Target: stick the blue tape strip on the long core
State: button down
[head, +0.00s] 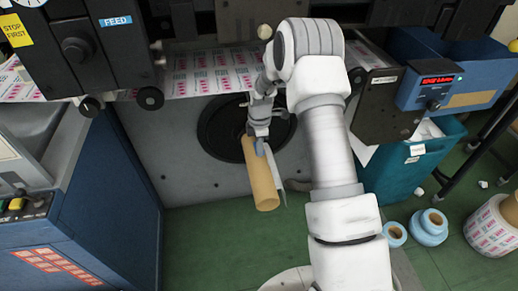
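The long core (261,180) is a tan tube in front of the machine's grey panel, its open end facing down toward me. It looks slightly tilted, and its upper end is partly hidden by my gripper. My gripper (261,148) is at the core's upper part, seemingly touching or just in front of it. A thin pale grey piece (276,176) runs down from the gripper along the core's right side. I cannot tell what it is. The fingers are too small to show whether they are open or shut. I cannot make out a blue tape strip.
A printed web (210,80) runs across the machine above a round black hub (222,128). A blue cabinet (85,225) stands at left. A teal bin (412,165), blue-edged rolls (430,222) and a printed roll (490,232) are at right. Green floor is clear below the core.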

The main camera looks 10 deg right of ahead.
aim_at(260, 169)
jog(key=shift+f+b, duration=2)
jog(key=shift+f, duration=1.2)
jog(key=shift+f, duration=0.25)
jog(key=c, duration=1)
grip_release()
jog(key=shift+c, duration=0.2)
notch_tip(260, 169, up, 12)
jog(key=p, duration=0.2)
jog(key=shift+p, duration=0.35)
